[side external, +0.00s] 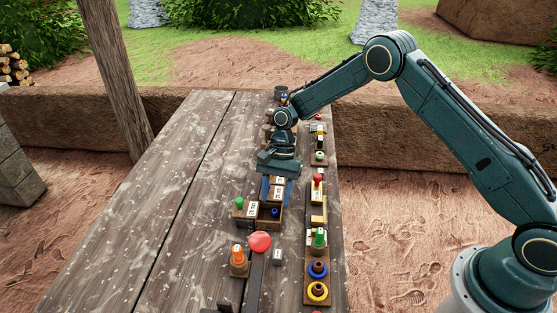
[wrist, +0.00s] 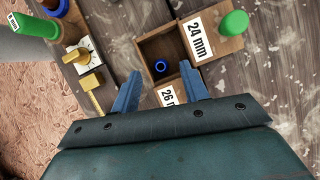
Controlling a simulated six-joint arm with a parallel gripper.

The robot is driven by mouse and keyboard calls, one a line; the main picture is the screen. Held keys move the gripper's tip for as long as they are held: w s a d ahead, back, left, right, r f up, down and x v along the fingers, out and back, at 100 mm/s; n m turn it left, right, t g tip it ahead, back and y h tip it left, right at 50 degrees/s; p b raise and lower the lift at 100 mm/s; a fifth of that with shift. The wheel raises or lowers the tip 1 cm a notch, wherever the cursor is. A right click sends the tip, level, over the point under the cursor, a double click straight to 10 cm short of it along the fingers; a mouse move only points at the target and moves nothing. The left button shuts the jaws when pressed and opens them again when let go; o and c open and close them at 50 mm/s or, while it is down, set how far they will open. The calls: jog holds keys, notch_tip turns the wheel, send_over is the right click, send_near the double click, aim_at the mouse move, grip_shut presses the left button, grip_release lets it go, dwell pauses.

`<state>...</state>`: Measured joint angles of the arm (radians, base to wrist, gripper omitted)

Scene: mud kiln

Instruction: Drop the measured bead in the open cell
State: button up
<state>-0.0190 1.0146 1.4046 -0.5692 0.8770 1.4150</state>
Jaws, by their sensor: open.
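A wooden box with labelled cells stands on the table; its open cell (side external: 268,222) is also in the wrist view (wrist: 150,47). A small dark blue bead (side external: 275,212) with a hole lies inside that cell, seen also in the wrist view (wrist: 160,66). White labels read 24 mm (wrist: 197,39) and 26 mm (wrist: 168,95). A green bead (wrist: 234,23) sits at the box's far corner, beside the 24 mm label. My gripper (side external: 277,203) is open and empty over the box. Its blue fingers (wrist: 160,70) are apart, with the blue bead seen between them.
The left tabletop (side external: 150,220) is clear.

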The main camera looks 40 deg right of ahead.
jog(key=v, duration=1.2)
jog(key=shift+d+r, duration=0.15)
jog(key=shift+r, duration=0.2)
jog(key=shift+w, duration=0.15)
